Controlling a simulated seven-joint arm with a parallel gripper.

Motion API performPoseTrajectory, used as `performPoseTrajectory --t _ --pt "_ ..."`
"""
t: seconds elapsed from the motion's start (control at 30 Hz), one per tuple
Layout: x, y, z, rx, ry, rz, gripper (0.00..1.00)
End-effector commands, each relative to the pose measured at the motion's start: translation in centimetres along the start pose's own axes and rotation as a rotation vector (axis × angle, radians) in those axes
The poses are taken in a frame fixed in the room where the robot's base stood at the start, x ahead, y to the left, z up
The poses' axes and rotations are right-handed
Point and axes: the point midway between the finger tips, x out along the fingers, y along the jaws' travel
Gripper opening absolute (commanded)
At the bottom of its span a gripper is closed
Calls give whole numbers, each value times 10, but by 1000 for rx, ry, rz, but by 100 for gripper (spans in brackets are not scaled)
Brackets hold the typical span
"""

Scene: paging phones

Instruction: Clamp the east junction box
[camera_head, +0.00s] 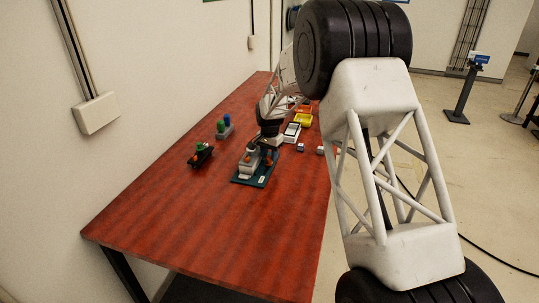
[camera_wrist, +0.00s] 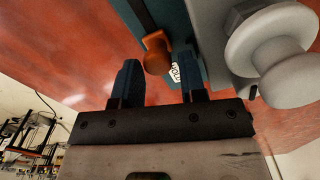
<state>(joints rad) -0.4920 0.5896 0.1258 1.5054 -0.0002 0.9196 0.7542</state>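A dark teal base plate (camera_head: 243,180) lies on the table in the head view, with a grey box-like part (camera_head: 247,163) and small orange parts on it. No readable marking tells me which box is the east one. My gripper (camera_head: 262,145) is low over the far side of this plate and hides part of it. In the wrist view my gripper (camera_wrist: 160,80) is open, its two dark fingers apart. An orange knob (camera_wrist: 157,56) shows between and just beyond the fingertips; I cannot tell whether they touch it. A grey round knob (camera_wrist: 283,62) is to the right.
On the red-brown table (camera_head: 190,235), a dark block with green and red parts (camera_head: 201,156) and a grey block with blue and green tops (camera_head: 223,129) stand left of the plate. A yellow tray (camera_head: 303,120) lies beyond. The near table is clear; a wall borders the left.

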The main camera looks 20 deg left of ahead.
Motion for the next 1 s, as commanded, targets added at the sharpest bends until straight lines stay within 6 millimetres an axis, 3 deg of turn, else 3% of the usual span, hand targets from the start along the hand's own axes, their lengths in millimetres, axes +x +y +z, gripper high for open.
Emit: performPoseTrajectory --t 0.27,0.7,1.0 --pt "-11 0 0 0 1 -1 38" --pt "-62 0 0 0 1 -1 38" --pt "-78 0 0 0 0 0 38"
